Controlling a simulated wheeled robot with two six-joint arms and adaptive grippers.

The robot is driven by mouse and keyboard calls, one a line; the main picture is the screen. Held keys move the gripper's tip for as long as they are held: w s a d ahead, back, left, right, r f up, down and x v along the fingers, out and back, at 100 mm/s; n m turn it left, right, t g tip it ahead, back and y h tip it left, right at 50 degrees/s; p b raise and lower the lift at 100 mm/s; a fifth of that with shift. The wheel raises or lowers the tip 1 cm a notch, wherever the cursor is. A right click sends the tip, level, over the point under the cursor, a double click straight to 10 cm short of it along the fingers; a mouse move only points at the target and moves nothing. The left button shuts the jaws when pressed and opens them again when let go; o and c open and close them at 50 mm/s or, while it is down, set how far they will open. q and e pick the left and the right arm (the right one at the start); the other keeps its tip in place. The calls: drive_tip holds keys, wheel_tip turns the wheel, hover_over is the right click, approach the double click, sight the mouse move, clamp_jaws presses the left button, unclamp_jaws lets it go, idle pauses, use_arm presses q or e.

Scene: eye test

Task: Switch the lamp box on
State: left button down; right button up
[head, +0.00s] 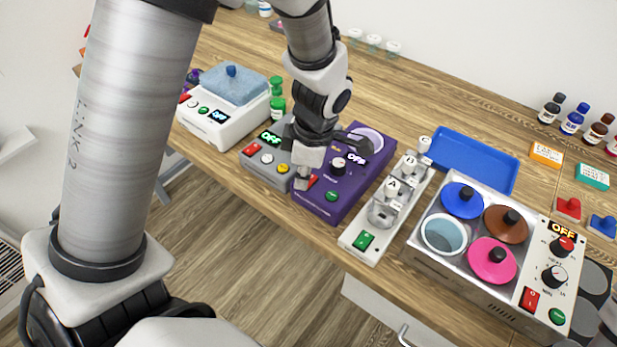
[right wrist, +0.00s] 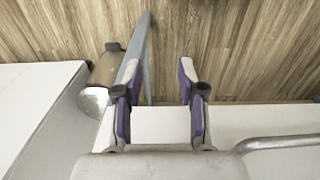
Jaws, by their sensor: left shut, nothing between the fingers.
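No box in the head view is clearly named as a lamp box. My left gripper (head: 302,182) is shut and empty. It points down at the front edges of a grey box (head: 262,174) and a purple box (head: 340,203), beside the purple box's partly hidden red switch (head: 312,181). Contact cannot be told. My right gripper (right wrist: 160,92) is open and empty in the right wrist view.
A white device (head: 203,128) with a blue top stands at left, and a four-pot bath (head: 430,252) at right. These, the grey box and the purple box have OFF displays. A blue tray (head: 478,158) lies behind. Below my right gripper are wooden floor and a white cabinet (right wrist: 290,130).

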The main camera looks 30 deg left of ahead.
use_arm(q)
wheel_tip(320, 180, up, 7)
drive_tip(key=p, duration=0.6)
idle(0.4)
drive_tip(key=shift+f, duration=0.1)
